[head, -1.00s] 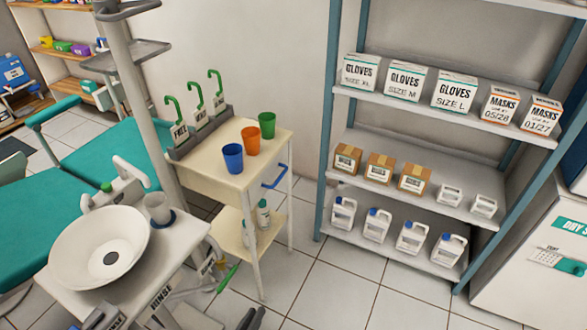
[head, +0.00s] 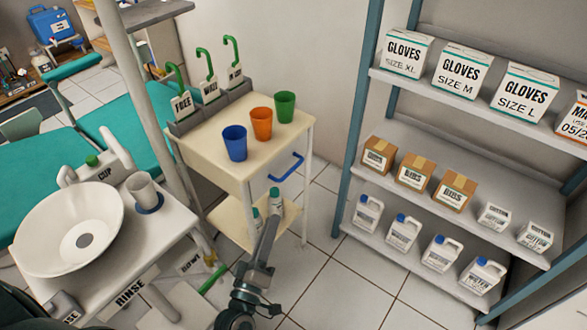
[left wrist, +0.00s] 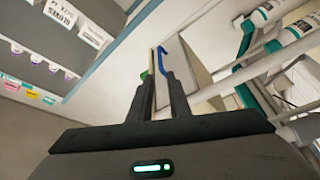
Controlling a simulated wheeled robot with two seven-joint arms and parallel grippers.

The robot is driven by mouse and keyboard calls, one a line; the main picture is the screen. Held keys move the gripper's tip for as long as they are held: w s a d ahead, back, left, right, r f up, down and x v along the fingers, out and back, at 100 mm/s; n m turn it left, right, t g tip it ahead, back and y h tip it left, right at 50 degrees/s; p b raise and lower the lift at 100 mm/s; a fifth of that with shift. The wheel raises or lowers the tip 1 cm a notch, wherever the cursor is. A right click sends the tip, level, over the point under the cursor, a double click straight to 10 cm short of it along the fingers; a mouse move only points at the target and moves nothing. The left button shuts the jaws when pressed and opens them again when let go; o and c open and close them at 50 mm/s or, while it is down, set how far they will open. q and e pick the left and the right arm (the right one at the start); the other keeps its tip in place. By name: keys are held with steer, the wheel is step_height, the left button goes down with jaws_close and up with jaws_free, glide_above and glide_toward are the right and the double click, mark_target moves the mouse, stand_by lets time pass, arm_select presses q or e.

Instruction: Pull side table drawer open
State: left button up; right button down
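The cream side table (head: 215,165) stands left of centre in the head view. Its blue drawer handle (head: 287,167) sticks out on the right-hand side, and the drawer looks shut. My left gripper (head: 270,218) is in front of and below the handle, apart from it, overlapping the lower shelf in the picture. In the left wrist view my left gripper (left wrist: 161,78) has its two fingers spread with nothing between them. The blue handle (left wrist: 156,56) shows beyond the fingertips, and the table side (left wrist: 185,65) is beside it. My right gripper is not in view.
Blue (head: 235,142), orange (head: 261,123) and green (head: 285,106) cups stand on the tabletop. Green-capped bottles (head: 274,195) are on the lower shelf, partly behind my gripper. A sink basin (head: 70,235) stands left. A supply shelf (head: 350,180) stands right, with bare floor between.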

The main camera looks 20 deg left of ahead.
mark_target(291, 169)
arm_select(q)
steer(key=x, duration=1.7)
steer(key=shift+w+p, duration=0.25)
steer(key=shift+p, duration=0.1)
jaws_close()
